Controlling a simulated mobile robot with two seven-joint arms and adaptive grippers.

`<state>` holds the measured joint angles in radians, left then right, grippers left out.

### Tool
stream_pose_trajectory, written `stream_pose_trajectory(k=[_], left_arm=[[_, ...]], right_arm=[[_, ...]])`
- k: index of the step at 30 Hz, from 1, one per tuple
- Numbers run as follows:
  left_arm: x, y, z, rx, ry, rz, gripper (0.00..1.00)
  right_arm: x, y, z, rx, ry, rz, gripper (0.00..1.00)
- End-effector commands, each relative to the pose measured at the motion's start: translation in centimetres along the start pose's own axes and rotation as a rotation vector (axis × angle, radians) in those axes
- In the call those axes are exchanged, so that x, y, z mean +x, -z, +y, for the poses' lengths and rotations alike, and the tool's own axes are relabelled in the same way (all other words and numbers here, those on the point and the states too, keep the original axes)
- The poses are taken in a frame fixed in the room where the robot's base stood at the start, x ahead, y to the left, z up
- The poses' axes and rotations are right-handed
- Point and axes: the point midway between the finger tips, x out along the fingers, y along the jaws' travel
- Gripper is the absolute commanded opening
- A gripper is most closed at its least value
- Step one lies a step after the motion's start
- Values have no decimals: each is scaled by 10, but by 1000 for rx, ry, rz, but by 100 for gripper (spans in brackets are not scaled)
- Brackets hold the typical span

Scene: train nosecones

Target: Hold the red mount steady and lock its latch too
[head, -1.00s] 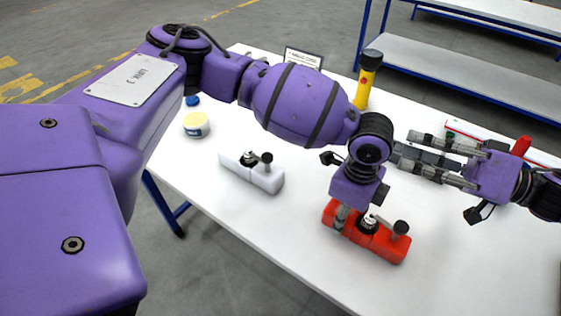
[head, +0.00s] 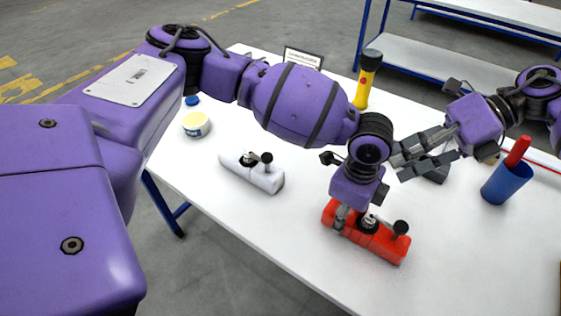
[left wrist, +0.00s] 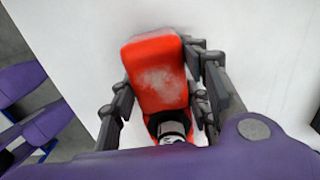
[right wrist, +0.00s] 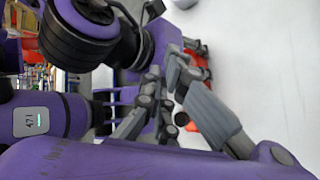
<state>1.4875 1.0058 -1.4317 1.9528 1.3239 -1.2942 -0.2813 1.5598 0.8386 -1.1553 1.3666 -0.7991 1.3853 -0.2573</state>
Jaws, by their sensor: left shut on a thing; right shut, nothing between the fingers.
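The red mount (head: 385,246) lies on the table below my left arm, and its lever with a black knob (head: 401,228) stands up near its right end. My left gripper (head: 342,218) points down and is shut on the left part of the red mount. In the left wrist view the red mount (left wrist: 158,75) sits between the fingers, with a round pale and black part near the palm. My right gripper (head: 396,163) is shut and empty, above and behind the red mount. In the right wrist view the red mount (right wrist: 207,128) is partly hidden behind the fingers.
A white mount (head: 238,170) with a similar lever lies to the left. A yellow flashlight (head: 364,92) stands behind my left arm. A blue cup (head: 507,184) with a red item is at the right. A cream tub (head: 196,126) stands far left. The table's front right is clear.

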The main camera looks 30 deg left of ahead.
Motion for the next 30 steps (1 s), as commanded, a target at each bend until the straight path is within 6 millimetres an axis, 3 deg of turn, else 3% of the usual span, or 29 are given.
stream_pose_trajectory(k=[9,18,24,30], left_arm=[[0,0,0,0,1,1,12],[0,0,0,0,1,1,12],[0,0,0,0,1,1,12],[0,0,0,0,1,1,12]], right_arm=[[-4,5,-31,-782,148,272,0],[-25,4,-58,-1425,134,618,0],[-38,2,-67,-1679,69,790,0],[-42,3,-73,-1768,34,854,0]])
